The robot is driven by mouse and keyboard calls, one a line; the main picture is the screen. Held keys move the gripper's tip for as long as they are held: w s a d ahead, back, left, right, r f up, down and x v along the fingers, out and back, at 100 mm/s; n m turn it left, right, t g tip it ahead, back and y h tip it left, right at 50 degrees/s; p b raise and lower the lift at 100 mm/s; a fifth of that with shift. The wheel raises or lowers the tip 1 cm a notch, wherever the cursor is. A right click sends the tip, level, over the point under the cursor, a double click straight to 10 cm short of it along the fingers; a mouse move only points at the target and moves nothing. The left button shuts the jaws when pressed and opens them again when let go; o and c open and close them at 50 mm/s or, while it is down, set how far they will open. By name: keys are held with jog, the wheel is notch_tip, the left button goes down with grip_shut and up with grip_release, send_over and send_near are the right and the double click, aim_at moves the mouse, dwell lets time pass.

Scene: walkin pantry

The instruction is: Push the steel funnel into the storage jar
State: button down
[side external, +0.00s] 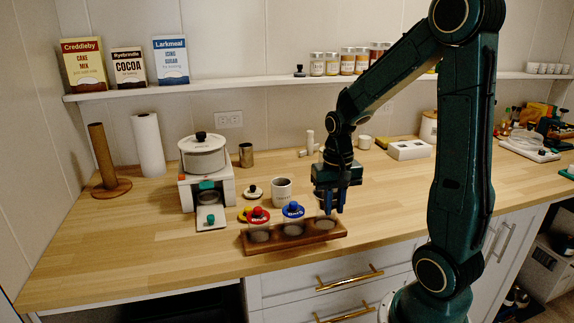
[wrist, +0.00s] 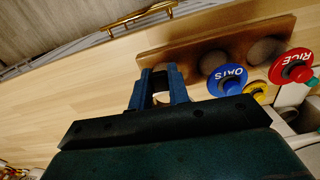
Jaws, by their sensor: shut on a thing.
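My gripper (side external: 330,208) points down over the right end of a wooden rack (side external: 262,247), its blue fingers above the rightmost jar (side external: 325,224). It is shut on the steel funnel, of which only a small pale patch (wrist: 161,98) shows between the fingers in the wrist view. The fingers hide most of the funnel and part of that jar's mouth. I cannot tell how deep the funnel sits in the jar, or whether it touches it. The wrist view also shows my gripper (wrist: 163,72) over that end of the rack (wrist: 190,42).
Two more jars stand in the rack, near a red RICE lid (side external: 257,215) and a blue OATS lid (side external: 293,209). A yellow lid (wrist: 256,90) and a grey mug (side external: 281,190) are close behind. The counter front left of the rack is clear.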

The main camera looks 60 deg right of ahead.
jog(key=shift+f, duration=0.45)
dwell(0.5)
jog(key=c, duration=0.8)
grip_release()
jog(key=shift+o, duration=0.2)
jog(key=shift+r, duration=0.1)
jog(key=shift+r, duration=3.4)
